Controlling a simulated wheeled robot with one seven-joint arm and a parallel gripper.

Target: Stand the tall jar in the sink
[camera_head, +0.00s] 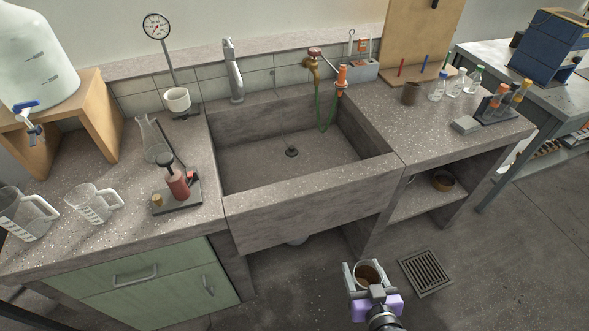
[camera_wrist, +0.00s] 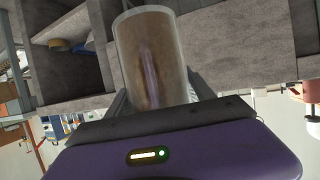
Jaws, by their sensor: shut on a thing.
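My gripper (camera_head: 367,280) is in front of the bench, low in the head view, over the floor to the right of the sink's middle.
A brass tap with a green hose (camera_head: 325,105) hangs into the sink's back right. A grey tap (camera_head: 233,70) stands behind it.

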